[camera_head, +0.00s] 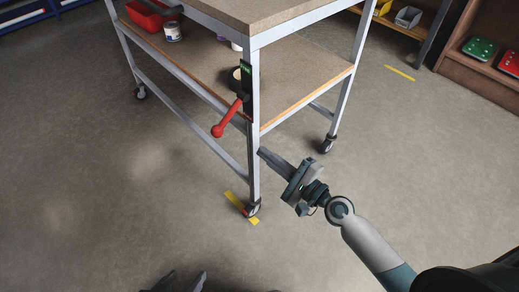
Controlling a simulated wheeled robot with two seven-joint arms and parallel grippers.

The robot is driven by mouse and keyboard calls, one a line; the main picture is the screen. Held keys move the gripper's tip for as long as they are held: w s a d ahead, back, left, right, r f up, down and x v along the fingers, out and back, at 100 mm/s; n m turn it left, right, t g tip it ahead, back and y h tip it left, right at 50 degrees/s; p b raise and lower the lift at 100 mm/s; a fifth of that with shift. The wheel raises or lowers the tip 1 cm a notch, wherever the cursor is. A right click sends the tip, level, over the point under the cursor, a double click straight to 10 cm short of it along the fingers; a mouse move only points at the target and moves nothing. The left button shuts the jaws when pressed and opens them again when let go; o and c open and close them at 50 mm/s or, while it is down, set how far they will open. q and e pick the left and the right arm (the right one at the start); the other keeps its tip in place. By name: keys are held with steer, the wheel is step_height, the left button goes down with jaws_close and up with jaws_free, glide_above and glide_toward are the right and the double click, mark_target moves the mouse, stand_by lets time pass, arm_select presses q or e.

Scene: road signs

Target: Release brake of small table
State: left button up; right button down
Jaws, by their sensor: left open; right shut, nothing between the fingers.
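The small table (290,18) is a grey metal frame on castors with a speckled top and a lower shelf (295,75). A red brake lever (228,118) with a ball end hangs down and to the left from a black and green bracket (245,76) on the near corner leg. My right gripper (262,153) is shut and empty. It shows just right of that leg, below the lever; I cannot tell whether it touches the leg. My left gripper (180,281) is open at the bottom edge, partly cut off, away from the table.
Castors (252,208) stand under the legs, the near one over a yellow floor mark (237,203). The lower shelf carries a can (173,32) and a red bin (150,16). A brown shelf unit (470,62) stands at the right. The floor at the left is clear.

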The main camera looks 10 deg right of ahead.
mark_target(228, 117)
arm_select(q)
steer(key=s+a+f+g+y+p, duration=0.1)
steer(key=s+a+g+y+p, duration=0.1)
steer(key=s+a+g+p, duration=0.1)
steer(key=shift+s+a+p, duration=0.2)
steer(key=shift+a+p, duration=0.4)
steer(key=shift+a, duration=0.75)
arm_select(e)
steer(key=w+a+r, duration=0.2)
steer(key=w+a, duration=0.4)
steer(key=a, duration=0.2)
steer(key=shift+w+r, duration=0.2)
steer(key=shift+r, duration=0.1)
arm_select(q)
steer(key=shift+s+a+r, duration=0.1)
steer(key=shift+s+r, duration=0.05)
arm_select(e)
steer(key=shift+a+r, duration=0.15)
steer(key=shift+a, duration=0.05)
